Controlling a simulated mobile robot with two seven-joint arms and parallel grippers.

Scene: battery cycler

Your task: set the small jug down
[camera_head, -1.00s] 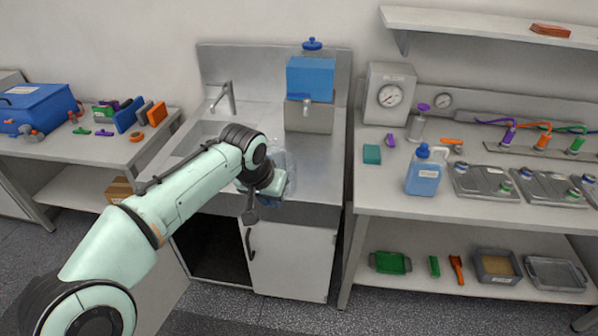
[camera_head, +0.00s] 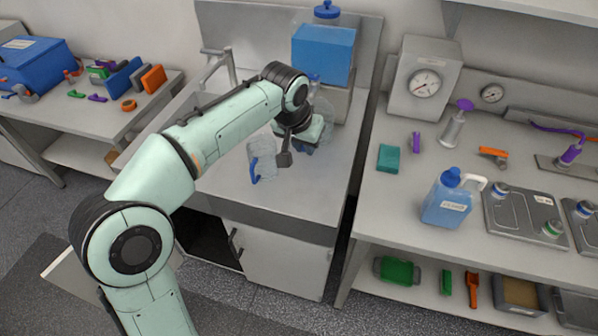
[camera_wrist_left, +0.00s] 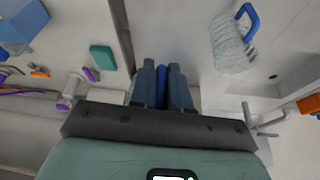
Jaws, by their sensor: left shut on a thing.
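My left gripper (camera_head: 303,146) is over the steel counter, in front of the blue dispenser. In the left wrist view its fingers (camera_wrist_left: 163,86) are shut on a narrow blue part, which looks like a handle. A clear body, which I take to be the small jug (camera_head: 324,112), shows partly behind the gripper in the head view. Most of it is hidden, and I cannot tell whether its base touches the counter. Another clear jug with a blue handle (camera_head: 262,160) stands apart on the counter to the left; it also shows in the left wrist view (camera_wrist_left: 229,46). My right gripper is out of view.
The blue dispenser (camera_head: 323,54) stands at the back of the steel counter (camera_head: 315,190). A tap (camera_head: 218,66) and sink are to the left. Across a gap, the right bench holds a teal block (camera_head: 389,158) and a blue bottle (camera_head: 447,203). The counter's front right is clear.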

